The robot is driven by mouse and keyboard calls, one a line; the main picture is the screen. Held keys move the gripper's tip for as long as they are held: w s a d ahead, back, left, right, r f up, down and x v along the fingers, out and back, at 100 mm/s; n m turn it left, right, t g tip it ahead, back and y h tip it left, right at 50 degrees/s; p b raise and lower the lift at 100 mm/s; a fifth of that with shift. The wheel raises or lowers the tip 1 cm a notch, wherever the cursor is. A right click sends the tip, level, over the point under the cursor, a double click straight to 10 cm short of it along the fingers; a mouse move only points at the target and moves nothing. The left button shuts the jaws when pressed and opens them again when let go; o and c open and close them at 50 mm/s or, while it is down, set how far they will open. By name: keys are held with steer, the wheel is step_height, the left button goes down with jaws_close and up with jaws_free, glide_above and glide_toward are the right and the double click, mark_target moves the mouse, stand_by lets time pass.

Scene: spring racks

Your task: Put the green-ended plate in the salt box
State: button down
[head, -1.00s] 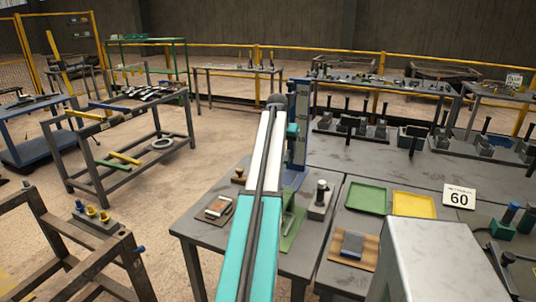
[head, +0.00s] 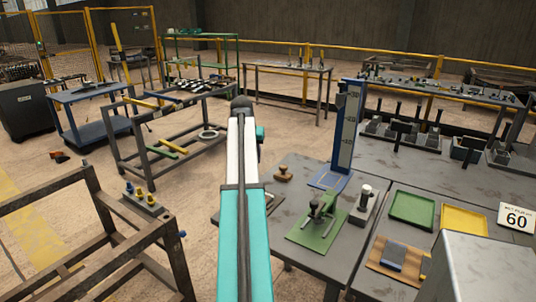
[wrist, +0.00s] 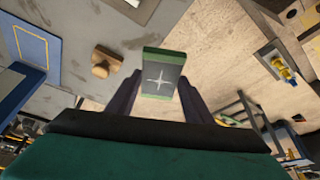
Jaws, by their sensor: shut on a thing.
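The green-ended plate (wrist: 162,76) shows in the wrist view as a dark grey block with green ends and a pale star mark on its face. My gripper (wrist: 159,90) is shut on it, with one dark finger at each side. The plate is held up, above the table edge and floor as seen from the wrist. In the head view my white and teal arm hides the plate and most of the gripper. I cannot pick out the salt box for sure in either view.
The near table (head: 300,260) holds a blue height gauge (head: 347,130), a wooden-handled stamp (head: 283,173) and a green clamp base (head: 318,225). Green (head: 412,208) and yellow (head: 464,220) trays lie to the right. A rusty frame (head: 85,215) stands left. Open floor lies between.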

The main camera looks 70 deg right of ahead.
steer(key=w+a+n+t+y, duration=0.1)
steer(key=w+a+n, duration=0.2)
steer(key=w+a, duration=0.7)
steer(key=w+a+n+t, duration=0.1)
steer(key=w+a+n, duration=0.1)
steer(key=w+a, duration=0.8)
steer(key=w+a+n+y, duration=0.1)
steer(key=w+a+n, duration=0.3)
steer(key=a, duration=1.1)
steer(key=w+a+n, duration=0.1)
steer(key=a+n, duration=0.1)
steer(key=a, duration=1)
steer(key=w+a+f+n+t+y, duration=0.1)
steer(key=a+n, duration=0.1)
steer(key=a, duration=1.1)
steer(key=a+f+n+y, duration=0.1)
steer(key=a+n, duration=0.1)
steer(key=a, duration=1.1)
steer(key=shift+w, duration=0.4)
steer(key=shift+s, duration=0.1)
